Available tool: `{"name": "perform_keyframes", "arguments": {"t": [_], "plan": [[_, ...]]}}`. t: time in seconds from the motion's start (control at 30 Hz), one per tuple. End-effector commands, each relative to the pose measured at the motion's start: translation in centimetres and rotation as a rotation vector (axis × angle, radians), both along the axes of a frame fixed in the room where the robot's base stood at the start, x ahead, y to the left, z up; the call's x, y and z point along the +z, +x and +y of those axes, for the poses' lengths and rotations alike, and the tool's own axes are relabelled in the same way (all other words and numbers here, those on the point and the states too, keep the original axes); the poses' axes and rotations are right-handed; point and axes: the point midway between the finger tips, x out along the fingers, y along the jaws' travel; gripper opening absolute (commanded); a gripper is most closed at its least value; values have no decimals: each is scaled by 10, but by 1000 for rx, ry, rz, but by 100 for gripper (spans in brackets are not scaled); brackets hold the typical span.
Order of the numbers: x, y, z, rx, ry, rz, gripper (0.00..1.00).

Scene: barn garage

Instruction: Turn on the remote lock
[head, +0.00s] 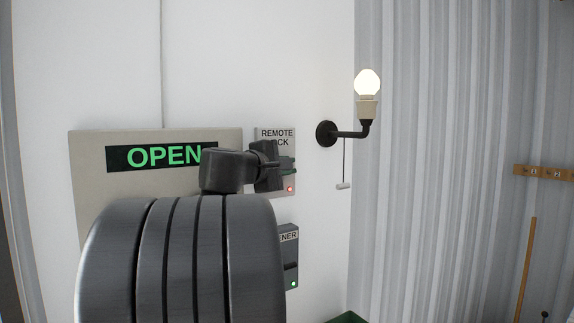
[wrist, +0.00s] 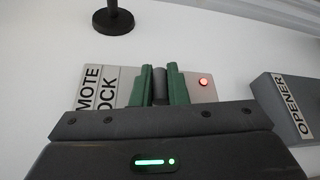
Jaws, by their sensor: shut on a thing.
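The remote lock (head: 289,134) is a small grey panel on the white wall, partly hidden behind my arm in the head view. Its label is partly covered. A red light glows at its lower right, and this light also shows on the panel in the wrist view (wrist: 204,96). My gripper (wrist: 163,87) is at the panel, its green fingers shut on the dark lock switch (wrist: 161,83) between them. In the head view my gripper (head: 287,165) reaches the panel from the left. The switch's setting is hard to tell.
The opener box (head: 290,254), with a green light, is just below the lock. A large panel (head: 90,165) with a green OPEN sign (head: 155,157) is on the left. A lit wall lamp (head: 368,84) with a hanging pull cord (head: 344,165) is to the right.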

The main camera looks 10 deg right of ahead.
Motion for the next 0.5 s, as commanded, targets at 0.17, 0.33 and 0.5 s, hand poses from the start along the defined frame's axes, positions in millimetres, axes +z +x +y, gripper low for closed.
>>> {"name": "perform_keyframes", "arguments": {"t": [0.17, 0.33, 0.5], "plan": [[1, 0, 0, 1, -1, -2, 0], [1, 0, 0, 1, -1, -2, 35], [0, 0, 0, 0, 0, -1, 35]]}}
